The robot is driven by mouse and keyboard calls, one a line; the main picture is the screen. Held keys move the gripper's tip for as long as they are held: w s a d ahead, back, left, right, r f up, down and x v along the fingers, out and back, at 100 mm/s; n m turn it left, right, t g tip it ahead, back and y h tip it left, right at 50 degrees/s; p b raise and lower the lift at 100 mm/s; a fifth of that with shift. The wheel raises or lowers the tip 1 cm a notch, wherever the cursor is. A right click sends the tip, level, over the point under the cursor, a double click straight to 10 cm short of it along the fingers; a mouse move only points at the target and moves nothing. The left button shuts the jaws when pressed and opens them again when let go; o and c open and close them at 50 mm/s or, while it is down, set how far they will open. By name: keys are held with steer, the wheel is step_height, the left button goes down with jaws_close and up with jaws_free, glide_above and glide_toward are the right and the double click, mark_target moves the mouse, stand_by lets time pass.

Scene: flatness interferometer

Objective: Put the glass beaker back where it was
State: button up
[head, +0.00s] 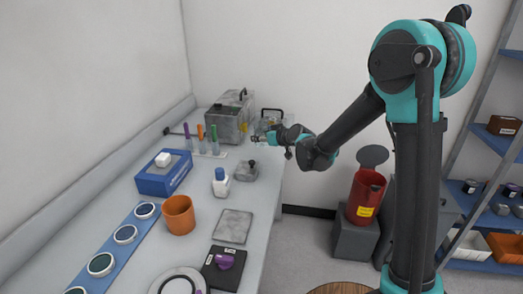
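I cannot make out the glass beaker with certainty in the head view. My gripper (257,139) is at the far right end of the bench, reaching in from the right. It is above the bench top, just behind a small grey metal block with a dark knob (246,171) and in front of a grey case (270,121). The fingers are small and partly lost against the grey case. I cannot tell whether they are open or shut, or whether something clear is between them.
On the bench (262,215) are an orange cup (180,215), a white bottle with blue cap (221,182), a blue box (164,177), a tube rack (209,154) and a metal case (228,124). A red bin (366,197) and shelves (482,207) stand right of the bench.

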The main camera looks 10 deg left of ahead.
steer(key=shift+f, duration=3.1)
steer(key=o, duration=1.3)
steer(key=shift+f, duration=0.1)
steer(key=shift+c, duration=0.2)
steer(key=shift+s+d+r, duration=0.2)
steer(key=shift+d+r, duration=0.05)
steer(key=v, duration=1.1)
steer(key=shift+s+d+r, duration=0.1)
steer(key=shift+d+r, duration=0.05)
steer(key=shift+r, duration=0.05)
steer(key=s+d+f+m+g+h, duration=0.1)
steer(key=s+d+f+m+h, duration=0.2)
steer(key=s+d, duration=0.5)
steer(key=s+d+f+m+g+h, duration=0.2)
steer(key=s+d, duration=0.6)
steer(key=d, duration=0.7)
steer(key=s+d+f+m+g+h, duration=0.2)
steer(key=s+d+f+m+h, duration=0.2)
steer(key=d, duration=0.7)
steer(key=s+f+h, duration=0.1)
steer(key=s+f, duration=0.1)
steer(key=s, duration=0.1)
steer(key=shift+s+d+m, duration=0.25)
steer(key=shift+s+m, duration=0.05)
steer(key=shift+s, duration=0.1)
